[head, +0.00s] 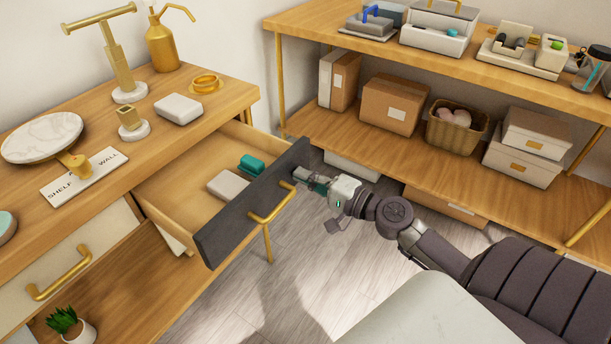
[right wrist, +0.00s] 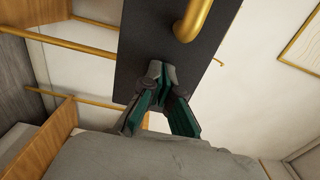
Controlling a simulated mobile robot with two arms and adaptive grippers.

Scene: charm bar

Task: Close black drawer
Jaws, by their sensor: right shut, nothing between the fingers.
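The black drawer (head: 222,239) stands pulled out from the wooden cabinet in the head view, with a gold bar handle (head: 270,205) on its front. A teal item (head: 251,164) and a pale box (head: 228,186) lie inside it. My right gripper (head: 298,174) is shut and empty at the right end of the drawer front, close to it. In the right wrist view, the fingertips (right wrist: 160,70) lie against or just before the black front (right wrist: 145,40), beside the handle (right wrist: 193,18). Whether they touch is hard to tell. My left gripper is out of view.
The cabinet top (head: 216,107) holds a marble plate (head: 42,137), a white box (head: 178,109) and a gold bottle (head: 163,45). A shelf unit (head: 300,127) with boxes and a basket (head: 455,130) stands at the back right. Floor (head: 320,262) below the drawer front is clear.

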